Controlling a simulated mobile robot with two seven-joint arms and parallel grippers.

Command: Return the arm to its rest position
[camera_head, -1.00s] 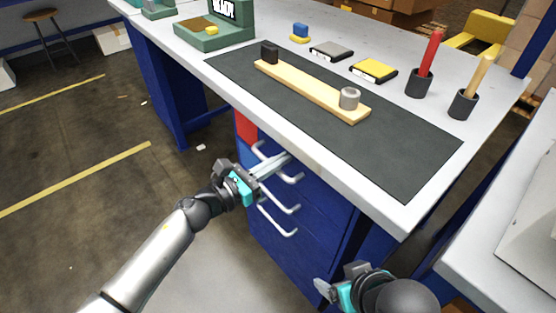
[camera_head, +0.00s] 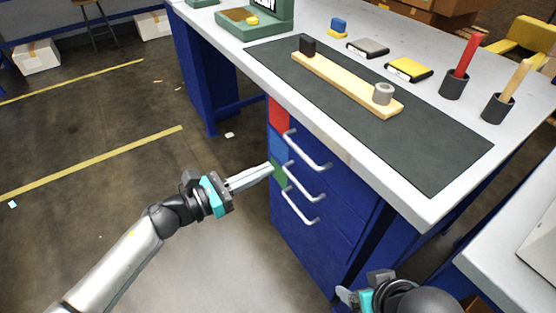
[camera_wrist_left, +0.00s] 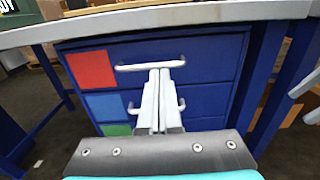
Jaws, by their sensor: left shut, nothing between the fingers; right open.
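My left gripper (camera_head: 268,170) is shut and empty, its long pale fingers pointing right toward the drawer fronts. In the head view the fingertips overlap the colour-marked left edge of the blue drawer cabinet (camera_head: 335,235). In the left wrist view the fingers (camera_wrist_left: 158,74) stand in front of the drawer handles; whether they touch cannot be told. My right gripper (camera_head: 345,296) is low in the head view, open, partly hidden by its own wrist. The drawers look shut, with silvery handles (camera_head: 308,151) and red (camera_wrist_left: 92,68), blue (camera_wrist_left: 104,106) and green (camera_wrist_left: 115,130) patches.
The white workbench (camera_head: 425,208) overhangs the drawers. On its dark mat (camera_head: 430,155) lies a wooden bar (camera_head: 335,82) with a black block and a grey cylinder. Two pen cups stand at right. A second table (camera_head: 490,265) is at lower right.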

